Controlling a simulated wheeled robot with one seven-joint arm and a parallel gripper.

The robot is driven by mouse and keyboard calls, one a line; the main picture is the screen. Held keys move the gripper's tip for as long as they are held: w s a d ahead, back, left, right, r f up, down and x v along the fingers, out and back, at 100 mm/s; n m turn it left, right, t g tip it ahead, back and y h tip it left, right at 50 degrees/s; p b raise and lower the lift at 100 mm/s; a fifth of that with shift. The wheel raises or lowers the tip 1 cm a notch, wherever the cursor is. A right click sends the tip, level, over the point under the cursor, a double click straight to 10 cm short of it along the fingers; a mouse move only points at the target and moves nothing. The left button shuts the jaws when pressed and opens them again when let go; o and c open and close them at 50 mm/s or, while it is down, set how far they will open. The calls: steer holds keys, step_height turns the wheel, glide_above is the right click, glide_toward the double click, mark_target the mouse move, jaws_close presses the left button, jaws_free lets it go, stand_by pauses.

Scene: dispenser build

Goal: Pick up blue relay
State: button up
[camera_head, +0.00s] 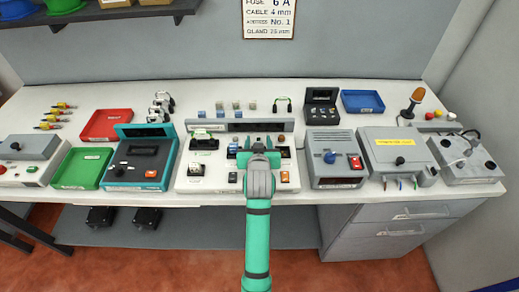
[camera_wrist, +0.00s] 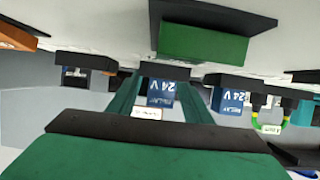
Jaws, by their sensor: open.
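Two blue relays marked "24 V" show upside down in the wrist view. One relay (camera_wrist: 161,94) appears between my fingers, and the other relay (camera_wrist: 228,101) is just to the right of them. In the head view, small blue blocks (camera_head: 203,114) stand on the bench behind the white central device, and a bluish block (camera_head: 232,148) shows on that device, left of my gripper. My gripper (camera_head: 259,144) is open over the white device (camera_head: 210,172). I cannot tell its exact distance from the relay; no contact is visible.
A teal-framed device (camera_head: 142,160) and green tray (camera_head: 80,168) stand left; a grey device (camera_head: 336,158) stands right. A red tray (camera_head: 107,125) and blue tray (camera_head: 362,102) lie farther back. Grey blocks (camera_head: 252,105) stand behind the white device.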

steer(key=shift+w, duration=0.15)
steer(key=c, duration=0.4)
steer(key=shift+a, duration=0.15)
steer(key=c, duration=0.7)
steer(key=shift+d, duration=0.25)
